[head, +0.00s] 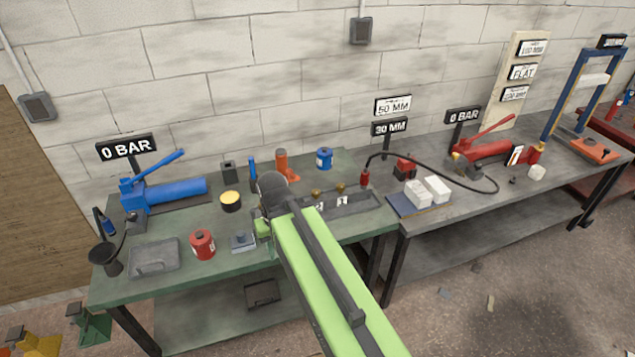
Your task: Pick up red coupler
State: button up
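A small red coupler (365,177) sits at the left end of a black hose, at the back right of the green bench (180,278), by the dark tray. The hose arcs right to the red hand pump (485,151). My gripper (262,230) is over the middle of the green bench, left of the coupler and well apart from it. My green arm and dark wrist cover most of it, so its fingers and anything between them do not show clearly.
A blue pump (175,190) stands at the left. A red cylinder (202,244), a yellow-topped can (231,200), an orange cylinder (281,164) and a blue one (324,157) stand around my gripper. White blocks (418,193) lie right of the dark tray (355,203).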

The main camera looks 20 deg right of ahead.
aim_at(365, 173)
jog(key=i, duration=1)
jog(key=u, duration=0.05)
